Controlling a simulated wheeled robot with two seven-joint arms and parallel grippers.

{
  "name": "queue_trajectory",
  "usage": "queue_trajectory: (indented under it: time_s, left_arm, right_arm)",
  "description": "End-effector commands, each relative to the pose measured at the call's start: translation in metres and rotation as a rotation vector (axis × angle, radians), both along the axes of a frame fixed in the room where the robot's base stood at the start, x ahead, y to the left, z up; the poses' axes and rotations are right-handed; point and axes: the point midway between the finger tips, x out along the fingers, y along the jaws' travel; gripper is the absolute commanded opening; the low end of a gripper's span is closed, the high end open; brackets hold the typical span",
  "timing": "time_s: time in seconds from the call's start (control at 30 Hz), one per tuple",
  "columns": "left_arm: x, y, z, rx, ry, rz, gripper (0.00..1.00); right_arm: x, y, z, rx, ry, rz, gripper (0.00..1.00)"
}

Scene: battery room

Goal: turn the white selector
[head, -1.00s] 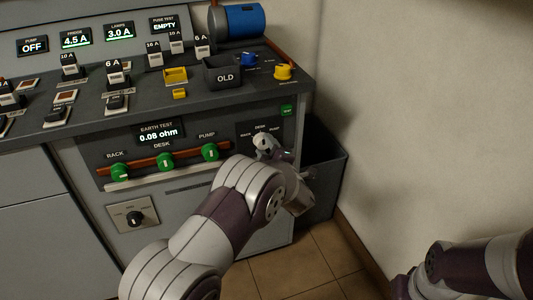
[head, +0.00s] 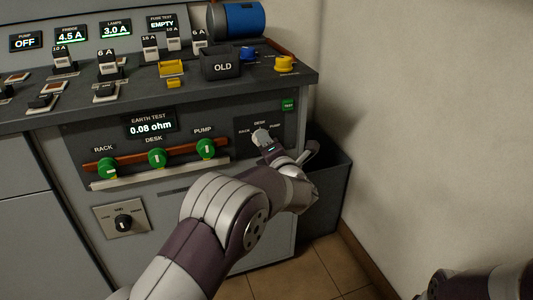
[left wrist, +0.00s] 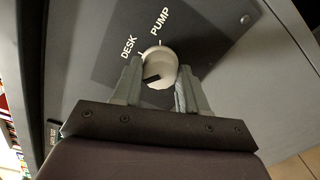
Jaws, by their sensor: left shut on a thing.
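The white selector (head: 261,136) is a round knob on a dark panel marked RACK, DESK and PUMP, at the right of the grey console front. In the left wrist view the selector (left wrist: 161,66) sits between my left gripper's fingers (left wrist: 158,82), near the DESK and PUMP labels, with a dark mark on its face. My left gripper (head: 267,145) is shut on it and hides part of it in the head view. Which label the selector points to I cannot tell. My right arm shows only at the bottom right corner; its gripper is out of view.
Left of the selector are green knobs (head: 157,158) along a brown bar, and a display (head: 151,124) reading 0.08 ohm. A black knob (head: 123,222) is on a plate below. A dark bin (head: 330,190) stands right of the console, beside the wall.

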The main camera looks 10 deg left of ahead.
Motion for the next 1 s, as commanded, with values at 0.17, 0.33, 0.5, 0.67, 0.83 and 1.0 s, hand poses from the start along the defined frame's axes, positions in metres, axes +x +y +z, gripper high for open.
queue_trajectory:
  time_s: [0.17, 0.33, 0.5, 0.67, 0.83, 1.0]
  left_arm:
    - [-0.0004, 0.0002, -0.0044, -0.054, -0.031, 0.000, 0.12]
    - [-0.0004, 0.0002, -0.0031, -0.080, -0.049, 0.000, 0.12]
    - [-0.0004, 0.0002, -0.0023, -0.089, -0.054, 0.000, 0.12]
    - [-0.0005, 0.0001, -0.0021, -0.090, -0.055, 0.000, 0.12]
    - [-0.0005, 0.0001, -0.0022, -0.089, -0.054, 0.000, 0.53]
    - [-0.0003, 0.0001, -0.0013, -0.088, -0.055, 0.000, 0.68]
  right_arm:
    - [0.0000, 0.0000, -0.0122, 0.000, 0.000, 0.000, 0.00]
    - [0.0000, 0.0000, -0.0154, 0.000, 0.000, 0.000, 0.00]
    - [0.0001, 0.0000, -0.0159, 0.000, 0.000, 0.000, 0.00]
    - [0.0000, 0.0000, -0.0157, 0.000, 0.000, 0.000, 0.00]
    - [0.0000, 0.0000, -0.0157, 0.000, 0.000, 0.000, 0.00]
    - [0.0000, 0.0000, -0.0157, 0.000, 0.000, 0.000, 0.00]
